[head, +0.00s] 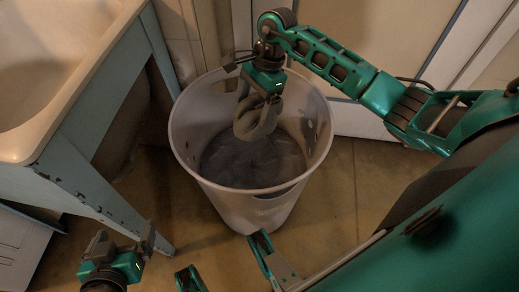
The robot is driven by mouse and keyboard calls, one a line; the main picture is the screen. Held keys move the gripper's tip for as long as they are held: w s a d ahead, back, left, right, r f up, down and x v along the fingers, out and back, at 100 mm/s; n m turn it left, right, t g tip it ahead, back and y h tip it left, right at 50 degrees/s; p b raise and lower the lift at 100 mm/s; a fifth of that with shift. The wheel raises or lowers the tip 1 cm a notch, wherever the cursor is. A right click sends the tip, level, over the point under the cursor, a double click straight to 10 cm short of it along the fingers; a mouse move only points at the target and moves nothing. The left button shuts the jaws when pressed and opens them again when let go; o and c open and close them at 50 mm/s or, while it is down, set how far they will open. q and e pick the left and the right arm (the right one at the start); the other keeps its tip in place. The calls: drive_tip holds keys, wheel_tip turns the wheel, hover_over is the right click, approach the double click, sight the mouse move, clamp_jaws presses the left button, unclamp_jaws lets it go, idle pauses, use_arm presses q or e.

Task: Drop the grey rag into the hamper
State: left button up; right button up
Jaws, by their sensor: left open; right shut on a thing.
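The grey rag (256,122) hangs folded from my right gripper (261,96), which is shut on it. The rag is within the outline of the hamper's opening, in front of the far inner wall. The hamper (251,208) is a tall, pale, round bin with an open top, standing upright on the floor. Its inside is dark grey toward the bottom, and I cannot tell whether anything lies there. The rag's height above the bottom is unclear. My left gripper (125,246) is open and empty at the lower left, apart from the hamper.
A pale sink basin (60,60) on a worn blue-grey frame (100,190) stands left of the hamper. A white panelled surface (350,119) is behind it. Tiled floor (340,200) is clear to the right of the hamper.

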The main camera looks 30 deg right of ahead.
drive_tip(key=shift+f, duration=0.5)
drive_tip(key=o, duration=0.8)
use_arm(q)
drive_tip(key=shift+d+r, duration=0.15)
drive_tip(key=shift+d, duration=0.2)
drive_tip(key=shift+s+a+r+p, duration=0.1)
drive_tip(key=shift+a+r+p, duration=0.3)
drive_tip(key=shift+r+p, duration=0.6)
use_arm(e)
drive_tip(key=v, duration=1.3)
